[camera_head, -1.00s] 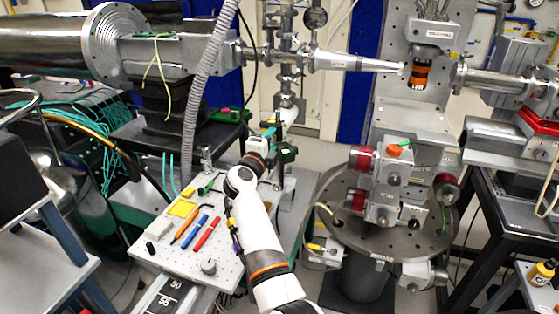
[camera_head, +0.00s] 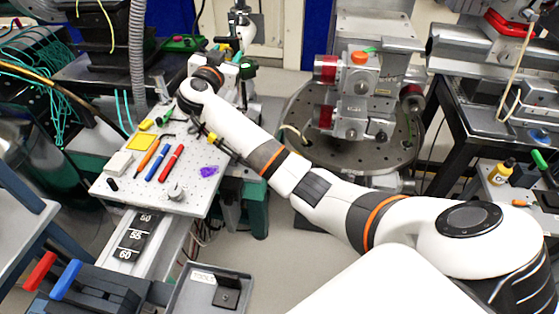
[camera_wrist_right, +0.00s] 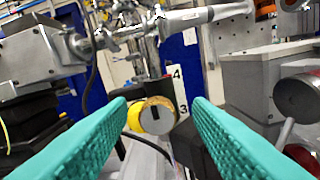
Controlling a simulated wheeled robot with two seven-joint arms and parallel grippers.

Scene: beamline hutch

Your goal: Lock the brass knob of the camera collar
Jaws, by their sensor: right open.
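In the right wrist view, a round knob (camera_wrist_right: 157,118) with a brass-yellow rim, pale face and dark slot shows between the fingertips, beyond them. My right gripper (camera_wrist_right: 159,101) is open, with its teal fingers on either side of the line to the knob; no contact shows. The collar cannot be made out clearly behind the knob. In the head view, my right arm reaches across to the far end of the pegboard table, and its wrist largely hides the gripper and knob. My left gripper is not in view.
A round stage (camera_head: 300,110) with a grey assembly stands to the right. In the wrist view, a numbered scale (camera_wrist_right: 178,82) stands behind the knob.

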